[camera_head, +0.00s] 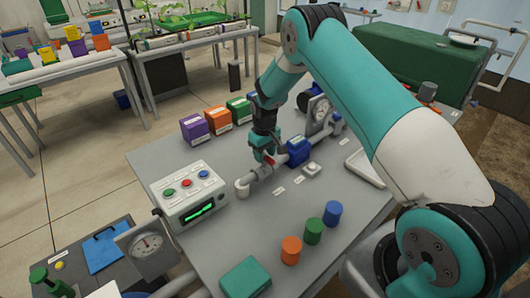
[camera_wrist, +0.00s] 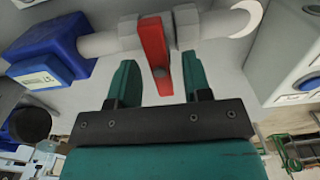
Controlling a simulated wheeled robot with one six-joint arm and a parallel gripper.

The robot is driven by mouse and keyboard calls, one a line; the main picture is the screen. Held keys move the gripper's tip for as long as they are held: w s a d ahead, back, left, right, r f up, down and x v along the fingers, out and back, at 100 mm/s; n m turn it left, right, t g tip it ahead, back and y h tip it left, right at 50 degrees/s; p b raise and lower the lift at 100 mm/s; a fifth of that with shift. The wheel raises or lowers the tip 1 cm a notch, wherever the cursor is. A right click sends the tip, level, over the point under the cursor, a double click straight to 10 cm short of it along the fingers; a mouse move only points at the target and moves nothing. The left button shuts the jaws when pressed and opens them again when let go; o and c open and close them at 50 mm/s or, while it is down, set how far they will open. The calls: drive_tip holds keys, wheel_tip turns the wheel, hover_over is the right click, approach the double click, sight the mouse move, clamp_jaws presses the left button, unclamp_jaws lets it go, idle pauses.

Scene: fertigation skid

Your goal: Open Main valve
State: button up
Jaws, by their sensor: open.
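The valve's red lever handle (camera_wrist: 155,52) sits on a white pipe (camera_wrist: 213,24) in the wrist view, pointing toward my gripper and across the pipe. In the head view the red handle (camera_head: 269,161) shows as a small spot beside my gripper. My gripper (camera_wrist: 160,80) is open, with one teal finger on each side of the lever's lower end. No finger clearly touches the lever. A label naming the valve is not readable.
A blue pipe fitting (camera_head: 298,151) sits on the same line. A control box (camera_head: 190,197) with coloured buttons stands left of it. Orange, green and blue cylinders (camera_head: 313,231) stand in front. Purple, orange and green boxes (camera_head: 219,120) stand behind. A gauge (camera_head: 319,109) stands at the back.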

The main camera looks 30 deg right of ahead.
clamp_jaws()
drive_tip(key=shift+n, duration=0.3)
drive_tip(key=shift+f+n+b, duration=0.15)
drive_tip(key=shift+n+b, duration=0.95)
drive_tip(key=shift+n, duration=0.1)
drive_tip(key=n+b, duration=0.2)
drive_tip(key=n, duration=0.3)
drive_tip(key=shift+n, duration=0.3)
drive_tip(key=n+b, duration=0.2)
drive_tip(key=n, duration=0.3)
drive_tip(key=shift+r+n+b, duration=0.2)
drive_tip(key=shift+n+b, duration=0.15)
drive_tip(key=shift+n, duration=1.85)
